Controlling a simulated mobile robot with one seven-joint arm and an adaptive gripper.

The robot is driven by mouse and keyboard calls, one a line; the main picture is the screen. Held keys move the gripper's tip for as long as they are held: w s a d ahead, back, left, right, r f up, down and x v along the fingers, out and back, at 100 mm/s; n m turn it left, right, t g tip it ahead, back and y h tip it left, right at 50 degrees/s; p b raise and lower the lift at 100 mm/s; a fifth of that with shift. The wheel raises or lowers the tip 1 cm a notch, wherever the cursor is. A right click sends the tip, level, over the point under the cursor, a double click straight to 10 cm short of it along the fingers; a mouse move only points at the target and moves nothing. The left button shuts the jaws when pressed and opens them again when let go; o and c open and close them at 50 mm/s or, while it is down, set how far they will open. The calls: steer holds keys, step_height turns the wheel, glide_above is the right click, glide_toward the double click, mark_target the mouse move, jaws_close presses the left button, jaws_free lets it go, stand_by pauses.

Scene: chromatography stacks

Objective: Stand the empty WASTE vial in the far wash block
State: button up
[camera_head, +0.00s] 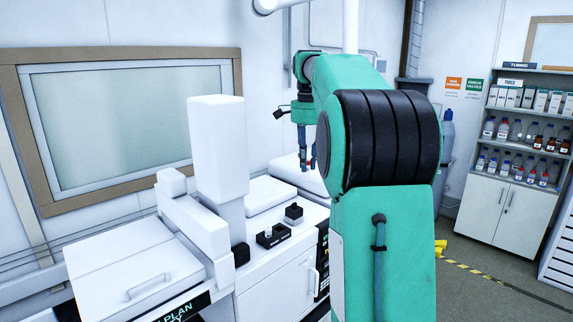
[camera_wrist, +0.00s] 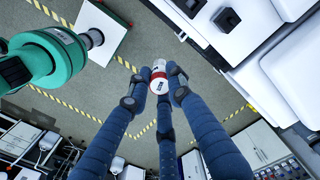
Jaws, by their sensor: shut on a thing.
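My gripper (camera_wrist: 160,92) has blue fingers closed around a small white vial with a red band (camera_wrist: 158,75), seen end-on in the wrist view. A black block (camera_wrist: 228,20) also shows at the top of the wrist view. No label on the blocks can be read.
A tall white instrument column (camera_head: 218,150) and a lidded white unit (camera_head: 135,270) stand left of the blocks. A shelf of bottles (camera_head: 525,130) is far right. In the wrist view, open floor with yellow-black tape (camera_wrist: 140,128) lies below the vial.

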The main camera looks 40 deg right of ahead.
mark_target(308, 163)
steer(key=shift+w+d+f+m+p, duration=0.2)
steer(key=shift+w+d+f+p, duration=0.15)
steer(key=shift+d+f, duration=0.15)
steer(key=shift+w+d+f+m+p, duration=0.2)
steer(key=shift+w+d+f+p, duration=0.15)
steer(key=shift+d, duration=0.25)
steer(key=w+f+m+p, duration=0.2)
steer(key=w+f+p, duration=0.6)
steer(key=f, duration=1.1)
steer(key=w, duration=0.4)
steer(key=shift+w+a+m+p, duration=0.4)
steer(key=shift+f+b, duration=1.2)
steer(key=shift+f, duration=0.8)
steer(key=shift+f+b, duration=0.45)
steer(key=shift+f, duration=1.5)
